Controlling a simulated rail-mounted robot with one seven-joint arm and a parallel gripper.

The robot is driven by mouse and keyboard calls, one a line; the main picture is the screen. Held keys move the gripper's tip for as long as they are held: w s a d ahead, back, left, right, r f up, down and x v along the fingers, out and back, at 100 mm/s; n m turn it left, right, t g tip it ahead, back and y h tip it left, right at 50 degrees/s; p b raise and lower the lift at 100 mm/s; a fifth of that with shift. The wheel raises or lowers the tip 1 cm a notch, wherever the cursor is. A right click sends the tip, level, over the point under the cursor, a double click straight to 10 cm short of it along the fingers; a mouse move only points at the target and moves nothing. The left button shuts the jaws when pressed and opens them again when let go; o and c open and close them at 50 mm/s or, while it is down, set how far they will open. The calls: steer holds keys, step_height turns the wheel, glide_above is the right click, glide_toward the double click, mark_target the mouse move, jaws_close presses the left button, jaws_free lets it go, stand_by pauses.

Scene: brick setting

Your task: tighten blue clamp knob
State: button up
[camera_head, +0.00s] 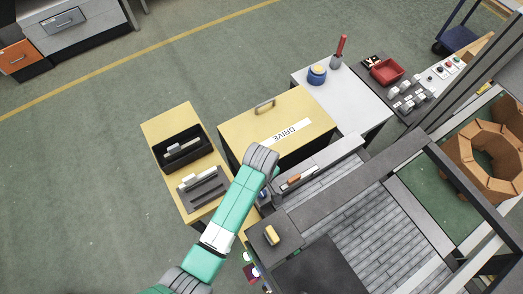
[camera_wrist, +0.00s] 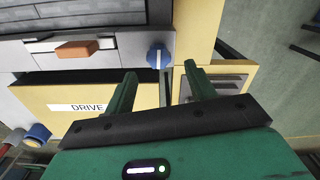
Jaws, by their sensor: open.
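The blue clamp knob (camera_wrist: 159,57) is a round blue knob with a pale line across its face. It is mounted on a grey metal front, to the right of an orange block, in the wrist view. My gripper (camera_wrist: 160,72) is open, with two green fingers spread apart. In the picture the knob lies between and just beyond the fingertips; the fingers do not appear to touch it. The exact depth gap cannot be told. In the head view my arm's grey wrist hides most of the gripper and the knob.
The yellow DRIVE cabinet (camera_head: 281,118) stands beside my wrist. The orange block (camera_wrist: 78,49) lies on the grey front. A yellow bench (camera_head: 160,128) holds black trays. A white table (camera_head: 345,95) carries a blue-and-yellow pot (camera_head: 317,76). Dark frame bars stand at right.

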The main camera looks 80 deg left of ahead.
step_height(320, 180, down, 5)
steer(key=shift+r, duration=0.15)
steer(key=shift+a, duration=0.1)
steer(key=c, duration=1)
steer(key=shift+o, duration=0.2)
